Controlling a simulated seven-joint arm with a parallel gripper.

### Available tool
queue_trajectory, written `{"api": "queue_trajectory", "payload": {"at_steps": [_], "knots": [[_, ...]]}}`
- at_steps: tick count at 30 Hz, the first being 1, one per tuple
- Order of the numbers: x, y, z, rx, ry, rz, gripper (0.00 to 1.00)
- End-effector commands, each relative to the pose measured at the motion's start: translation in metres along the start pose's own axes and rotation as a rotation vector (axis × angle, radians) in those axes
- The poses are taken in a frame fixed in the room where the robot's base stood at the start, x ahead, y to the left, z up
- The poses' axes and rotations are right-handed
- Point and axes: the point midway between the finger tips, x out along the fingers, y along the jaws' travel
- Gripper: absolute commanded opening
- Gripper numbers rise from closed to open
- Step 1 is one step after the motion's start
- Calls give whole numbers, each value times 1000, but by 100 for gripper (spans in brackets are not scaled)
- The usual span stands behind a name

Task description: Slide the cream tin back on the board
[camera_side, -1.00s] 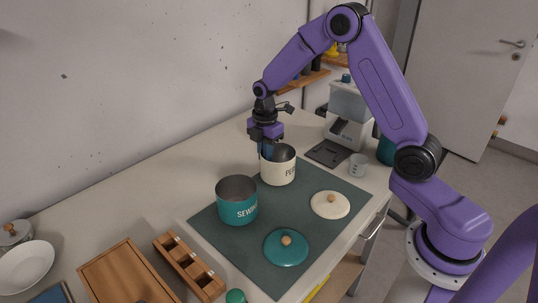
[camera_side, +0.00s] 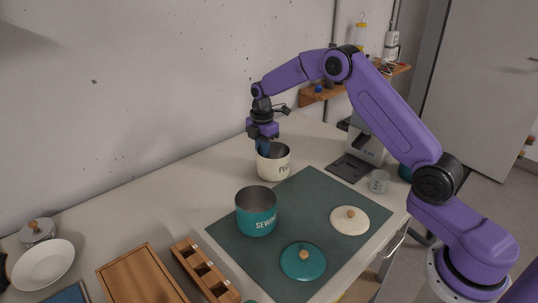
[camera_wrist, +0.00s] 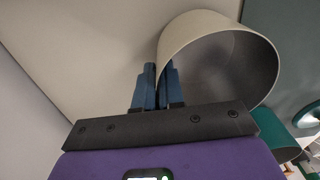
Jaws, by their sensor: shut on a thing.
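The cream tin (camera_side: 272,166) stands upright and lidless at the back edge of the dark green board (camera_side: 285,215). Its base appears to be on the bare worktop just past that edge. My gripper (camera_side: 263,150) is above its left side, shut on the rim. In the wrist view, my gripper's blue fingers (camera_wrist: 158,70) pinch the wall of the cream tin (camera_wrist: 200,38), one finger inside and one outside.
A teal tin (camera_side: 256,214), a teal lid (camera_side: 303,265) and a cream lid (camera_side: 345,225) are on the board. A grey cup (camera_side: 379,181) stands at its right. A wooden rack (camera_side: 208,270) is left of it. Bare worktop (camera_side: 200,180) lies behind, up to the wall.

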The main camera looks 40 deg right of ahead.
Motion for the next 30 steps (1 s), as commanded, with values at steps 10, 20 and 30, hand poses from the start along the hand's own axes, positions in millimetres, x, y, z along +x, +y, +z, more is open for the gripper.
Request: {"api": "queue_trajectory", "payload": {"at_steps": [10, 20, 30], "knots": [[0, 33, 1, -1, 0, 2, 0], [0, 46, 2, 0, 0, 0, 0], [0, 47, 2, 0, 0, 1, 0]]}}
